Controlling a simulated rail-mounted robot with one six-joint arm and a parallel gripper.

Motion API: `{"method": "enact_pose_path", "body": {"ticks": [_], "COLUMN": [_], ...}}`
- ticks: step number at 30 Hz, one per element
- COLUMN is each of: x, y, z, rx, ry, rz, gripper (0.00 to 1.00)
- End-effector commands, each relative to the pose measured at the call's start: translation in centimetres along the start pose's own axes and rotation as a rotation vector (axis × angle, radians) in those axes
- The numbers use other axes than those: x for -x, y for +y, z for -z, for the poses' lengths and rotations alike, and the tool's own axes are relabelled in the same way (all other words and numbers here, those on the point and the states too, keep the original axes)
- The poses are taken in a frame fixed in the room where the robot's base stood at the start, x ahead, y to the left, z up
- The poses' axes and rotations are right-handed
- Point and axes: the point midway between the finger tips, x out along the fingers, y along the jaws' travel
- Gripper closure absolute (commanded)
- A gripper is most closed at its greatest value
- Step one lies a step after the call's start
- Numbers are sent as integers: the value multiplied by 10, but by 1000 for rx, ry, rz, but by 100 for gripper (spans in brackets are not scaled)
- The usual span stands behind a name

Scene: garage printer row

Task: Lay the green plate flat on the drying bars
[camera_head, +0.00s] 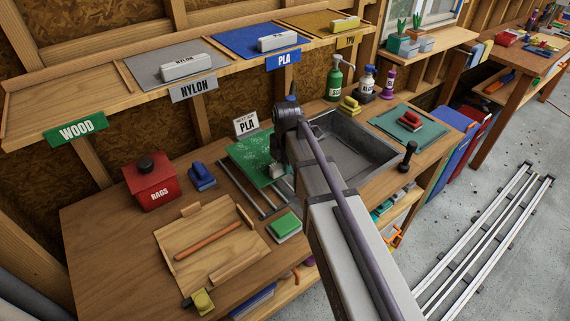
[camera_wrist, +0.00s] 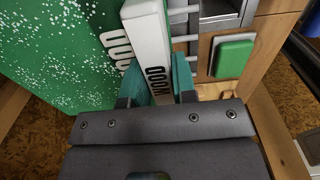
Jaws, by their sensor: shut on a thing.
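The green plate (camera_head: 248,158), speckled with white, is over the back part of the drying bars (camera_head: 240,186) in the head view. It fills the left of the wrist view (camera_wrist: 50,70). My gripper (camera_wrist: 163,85) is shut on the plate's white handle (camera_wrist: 147,40), which reads WOOD. In the head view my arm hides most of the gripper and the plate's right edge. The bars show in front of the plate and, in the wrist view, to the right of the handle. I cannot tell whether the plate touches the bars.
A grey sink (camera_head: 365,145) is to the right and a green sponge (camera_head: 286,226) in front. A wooden board (camera_head: 190,232), blue brush (camera_head: 201,178) and red rags box (camera_head: 151,184) are at left. A labelled shelf (camera_head: 130,105) runs above.

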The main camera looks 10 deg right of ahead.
Motion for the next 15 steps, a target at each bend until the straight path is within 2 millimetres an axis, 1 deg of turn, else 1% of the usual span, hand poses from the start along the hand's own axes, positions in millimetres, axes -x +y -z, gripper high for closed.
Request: {"method": "enact_pose_path", "body": {"ticks": [10, 15], "x": [-1, -11], "y": [0, 0], "z": [0, 0], "rx": [2, 2], "ry": [0, 0], "rz": [-1, -1], "gripper": [100, 100]}}
